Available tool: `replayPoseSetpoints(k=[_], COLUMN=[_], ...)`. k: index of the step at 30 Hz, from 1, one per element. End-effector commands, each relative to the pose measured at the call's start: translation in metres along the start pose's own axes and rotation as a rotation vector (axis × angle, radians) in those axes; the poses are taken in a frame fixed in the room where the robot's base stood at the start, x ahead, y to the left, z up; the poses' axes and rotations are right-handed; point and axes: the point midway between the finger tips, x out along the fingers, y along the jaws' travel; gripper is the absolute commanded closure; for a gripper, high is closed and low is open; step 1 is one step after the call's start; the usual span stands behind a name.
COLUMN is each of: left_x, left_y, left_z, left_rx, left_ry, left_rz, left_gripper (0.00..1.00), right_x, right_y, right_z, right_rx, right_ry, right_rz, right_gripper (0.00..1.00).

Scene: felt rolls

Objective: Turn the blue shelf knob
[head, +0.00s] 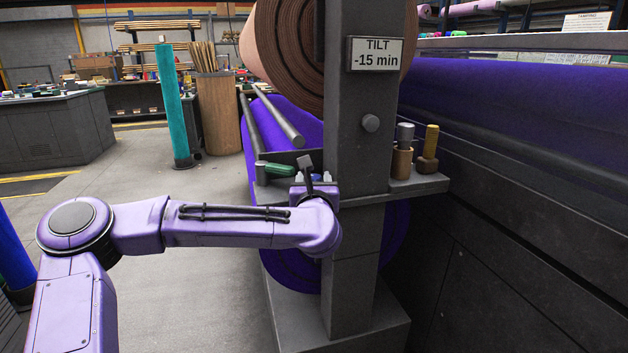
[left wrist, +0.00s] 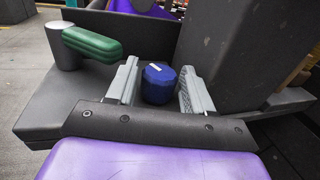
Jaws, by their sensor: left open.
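The blue shelf knob (left wrist: 158,84) is a dark blue faceted knob with a white mark on top, standing on the grey shelf (left wrist: 50,110) in the left wrist view. My left gripper (left wrist: 159,70) is open, with one grey finger on each side of the knob. A small gap shows between the knob and each finger. In the head view my left gripper (head: 312,178) is over the shelf beside the grey post, and the wrist largely hides the knob. My right gripper is not in view.
A green-handled lever (head: 276,169) on a metal stub is left of the knob. The thick grey post (head: 355,130) with a "TILT -15 min" sign rises close on the right. Purple felt rolls (head: 290,125) lie behind.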

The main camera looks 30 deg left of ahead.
Motion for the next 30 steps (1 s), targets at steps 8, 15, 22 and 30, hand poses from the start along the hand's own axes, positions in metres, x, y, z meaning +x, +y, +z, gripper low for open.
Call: replayPoseSetpoints(k=[8,15,22,30], left_x=[0.001,0.001,0.002,0.003], left_y=[0.0,-0.001,-0.005,-0.007], left_z=[-0.001,-0.001,-0.005,-0.002], left_rx=[0.001,0.002,0.005,0.003], left_ry=[0.0,0.0,-0.006,-0.002], left_rz=[-0.001,0.005,0.182,0.399], left_gripper=[0.58,0.9,0.9,0.89], right_x=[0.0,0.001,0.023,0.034], right_y=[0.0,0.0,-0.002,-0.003], right_z=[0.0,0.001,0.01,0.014], right_rx=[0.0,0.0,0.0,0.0], right_ry=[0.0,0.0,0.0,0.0], right_rz=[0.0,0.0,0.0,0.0], right_gripper=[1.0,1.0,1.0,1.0])
